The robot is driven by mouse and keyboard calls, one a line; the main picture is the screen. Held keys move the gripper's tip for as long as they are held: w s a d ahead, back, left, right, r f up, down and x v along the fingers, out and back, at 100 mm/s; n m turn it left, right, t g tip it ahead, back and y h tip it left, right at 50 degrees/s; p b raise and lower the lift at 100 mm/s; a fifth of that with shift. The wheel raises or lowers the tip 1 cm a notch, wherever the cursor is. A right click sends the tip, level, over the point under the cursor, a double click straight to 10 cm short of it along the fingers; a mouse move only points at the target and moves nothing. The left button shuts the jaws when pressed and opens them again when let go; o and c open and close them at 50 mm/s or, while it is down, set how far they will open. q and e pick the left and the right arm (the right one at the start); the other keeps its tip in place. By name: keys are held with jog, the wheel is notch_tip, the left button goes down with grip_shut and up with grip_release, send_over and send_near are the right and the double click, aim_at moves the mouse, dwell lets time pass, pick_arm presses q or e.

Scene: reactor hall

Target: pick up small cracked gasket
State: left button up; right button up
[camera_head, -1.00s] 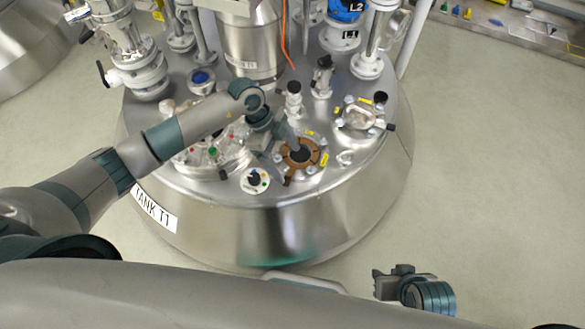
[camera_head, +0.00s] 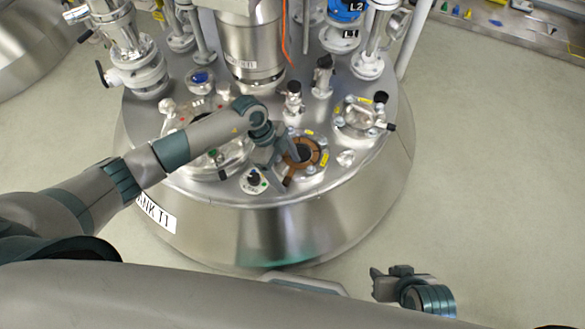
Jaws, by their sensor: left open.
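A brown ring (camera_head: 318,152), which looks like the small gasket, lies around a dark round opening on top of the steel tank (camera_head: 300,225). A crack cannot be made out at this size. My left gripper (camera_head: 286,158) is open and low at the left side of the ring, its fingers partly covering that side. I cannot tell whether they touch it. My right gripper (camera_head: 384,275) is away from the tank, at the lower right over the floor. Its jaw gap cannot be made out.
Flanged ports, a clamped sight glass (camera_head: 360,118), small valves (camera_head: 292,98) and a white-based knob (camera_head: 254,181) crowd the tank top around the ring. A large steel cylinder (camera_head: 252,50) stands behind. The floor to the right is clear.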

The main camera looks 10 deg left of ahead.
dwell(0.3)
pick_arm(q)
jog(key=c, duration=0.7)
jog(key=shift+c, duration=0.8)
